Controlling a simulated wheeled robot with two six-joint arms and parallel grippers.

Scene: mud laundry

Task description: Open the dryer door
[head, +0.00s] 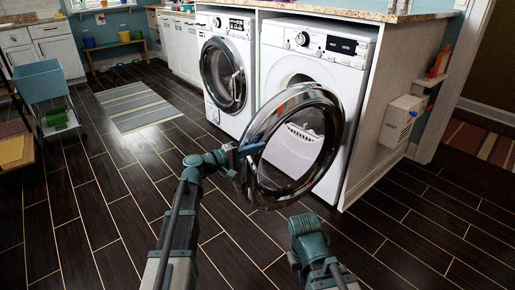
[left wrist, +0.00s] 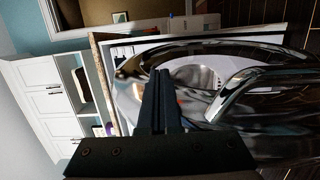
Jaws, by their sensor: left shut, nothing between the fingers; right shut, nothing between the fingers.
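The dryer (head: 345,88) is the white front-loader on the right, under the counter. Its round, chrome-rimmed glass door (head: 326,178) stands swung open, well out from the front, and the drum opening shows behind it. My left gripper (head: 252,148) is shut and empty at the left edge of the door ring; I cannot tell whether it touches. In the left wrist view its closed fingers (left wrist: 163,100) point at the door's shiny rim (left wrist: 245,85). My right arm's teal wrist shows low in the head view, below the door; its fingers are not visible.
A second white front-loader (head: 226,75) with a shut dark door stands to the left. A white box (head: 402,120) hangs on the right side panel. A striped rug (head: 147,106) and a blue cart (head: 40,82) lie to the left. The dark wood floor in front is clear.

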